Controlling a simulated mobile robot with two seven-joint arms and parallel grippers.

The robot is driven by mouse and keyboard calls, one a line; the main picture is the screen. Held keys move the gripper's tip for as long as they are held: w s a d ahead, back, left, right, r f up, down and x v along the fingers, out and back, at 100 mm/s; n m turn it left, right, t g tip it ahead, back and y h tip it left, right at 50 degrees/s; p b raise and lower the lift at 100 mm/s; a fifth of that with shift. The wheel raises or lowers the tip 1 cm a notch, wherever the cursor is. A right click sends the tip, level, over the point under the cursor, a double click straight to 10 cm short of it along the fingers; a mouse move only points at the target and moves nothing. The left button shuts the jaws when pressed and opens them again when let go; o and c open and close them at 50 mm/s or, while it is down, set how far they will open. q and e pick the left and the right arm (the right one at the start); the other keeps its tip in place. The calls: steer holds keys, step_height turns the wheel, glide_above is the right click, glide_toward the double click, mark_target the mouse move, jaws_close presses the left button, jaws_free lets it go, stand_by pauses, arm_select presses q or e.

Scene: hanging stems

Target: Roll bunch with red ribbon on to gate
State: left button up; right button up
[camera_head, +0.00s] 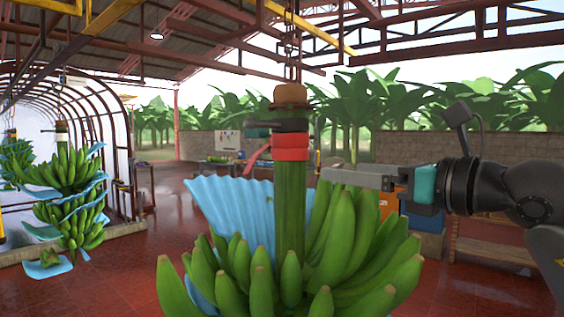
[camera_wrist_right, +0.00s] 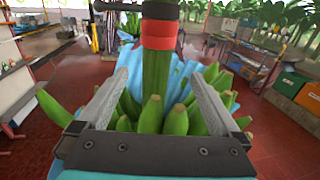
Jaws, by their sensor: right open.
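The bunch with the red ribbon hangs in the middle of the head view. Its green bananas (camera_head: 345,270) spread below a thick upright stem (camera_head: 290,205). The red ribbon (camera_head: 290,148) circles the stem near its top, under a black band; it also shows in the wrist view (camera_wrist_right: 158,42). My right gripper (camera_head: 325,178) comes in from the right at the stem, below the ribbon. In the wrist view its open fingers (camera_wrist_right: 158,80) stand on either side of the stem, with visible gaps. My left gripper is not in view. I cannot surely identify the gate.
A red arched frame (camera_head: 108,112) stands at left, with another bunch (camera_head: 70,195) in blue sheeting near it. Blue sheeting (camera_head: 232,210) hangs behind the main bunch. A chain (camera_head: 290,45) runs above it. Wooden shelving (camera_head: 490,245) stands at right. Red floor (camera_head: 110,285) is open at left.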

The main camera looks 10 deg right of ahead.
mark_target(301, 164)
steer(key=shift+w+a+r+p, duration=0.2)
steer(key=shift+w+a+p, duration=0.2)
steer(key=shift+w+a, duration=0.15)
steer(key=shift+w+a+r+p, duration=0.15)
steer(key=shift+w+a+p, duration=0.25)
steer(key=shift+w, duration=0.2)
steer(key=p+x, duration=0.2)
steer(key=x, duration=0.7)
steer(key=shift+w+f+p, duration=0.1)
steer(key=shift+w+p, duration=0.3)
steer(key=shift+w+a, duration=0.35)
steer(key=shift+w, duration=0.2)
steer(key=shift+w+a+f, duration=0.1)
steer(key=shift+w, duration=0.1)
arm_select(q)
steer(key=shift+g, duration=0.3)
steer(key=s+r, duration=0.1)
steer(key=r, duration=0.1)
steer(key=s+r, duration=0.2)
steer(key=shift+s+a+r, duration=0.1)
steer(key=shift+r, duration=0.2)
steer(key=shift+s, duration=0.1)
arm_select(e)
steer(key=shift+c, duration=0.4)
jaws_close()
